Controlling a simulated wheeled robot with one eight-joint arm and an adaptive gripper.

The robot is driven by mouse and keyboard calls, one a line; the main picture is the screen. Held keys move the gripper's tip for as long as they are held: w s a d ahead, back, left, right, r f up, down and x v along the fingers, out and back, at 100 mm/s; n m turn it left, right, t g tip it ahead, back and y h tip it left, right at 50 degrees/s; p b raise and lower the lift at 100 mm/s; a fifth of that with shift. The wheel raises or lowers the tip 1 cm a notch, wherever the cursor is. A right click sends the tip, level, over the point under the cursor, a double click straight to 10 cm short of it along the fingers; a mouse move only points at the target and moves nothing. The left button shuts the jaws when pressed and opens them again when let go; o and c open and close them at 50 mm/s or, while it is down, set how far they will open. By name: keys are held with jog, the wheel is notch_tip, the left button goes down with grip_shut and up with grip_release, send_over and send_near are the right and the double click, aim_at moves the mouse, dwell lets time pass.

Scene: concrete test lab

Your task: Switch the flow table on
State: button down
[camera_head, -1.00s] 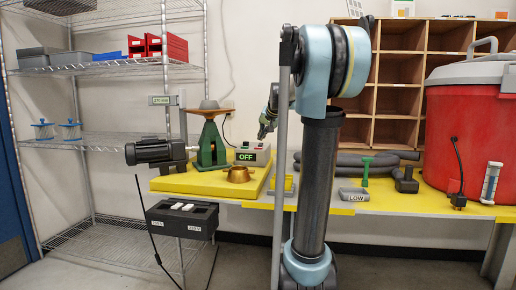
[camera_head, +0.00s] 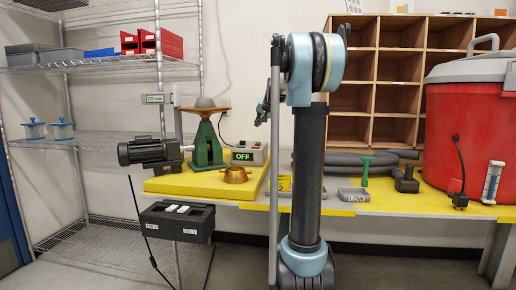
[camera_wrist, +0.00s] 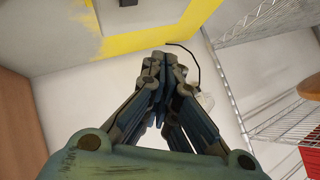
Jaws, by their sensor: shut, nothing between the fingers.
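The flow table has a green stand (camera_head: 208,148) with a round brownish top (camera_head: 205,105) and stands on a yellow base at the left end of the bench. A dark motor (camera_head: 148,151) is at its left. Its control box (camera_head: 246,156) is to the right and shows "OFF" in green on a dark display. A brass cone mould (camera_head: 235,175) sits in front of the box. My gripper (camera_head: 262,110) is in the air above and slightly right of the control box, partly hidden by my arm. In the wrist view my gripper (camera_wrist: 160,62) is shut and empty.
A black outlet box (camera_head: 178,221) with white plugs or switches hangs in front of the base. A LOW tray (camera_head: 355,195), a green tool (camera_head: 366,170) and a red cooler (camera_head: 452,130) stand right. A wire shelf (camera_head: 105,140) is left, wooden cubbies (camera_head: 400,60) behind.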

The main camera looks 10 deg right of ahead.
aim_at(259, 144)
jog(key=shift+w+d+f, duration=0.1)
jog(key=shift+w+f, duration=0.1)
jog(key=shift+f, duration=1.1)
jog(key=shift+w+d+f, duration=0.1)
jog(key=shift+w+f, duration=0.05)
jog(key=shift+f, duration=1.15)
jog(key=shift+w+f, duration=0.2)
jog(key=shift+f, duration=1.1)
jog(key=shift+f, duration=0.35)
jog(key=shift+s+f, duration=0.2)
jog(key=shift+f, duration=0.2)
jog(key=shift+a+r, duration=0.1)
jog(key=shift+a, duration=0.05)
jog(key=shift+w+a+r, duration=0.15)
jog(key=shift+w, duration=0.25)
jog(key=shift+s+r, duration=0.25)
jog(key=shift+r, duration=1.1)
jog(key=shift+s+r, duration=0.2)
jog(key=shift+r, duration=1.1)
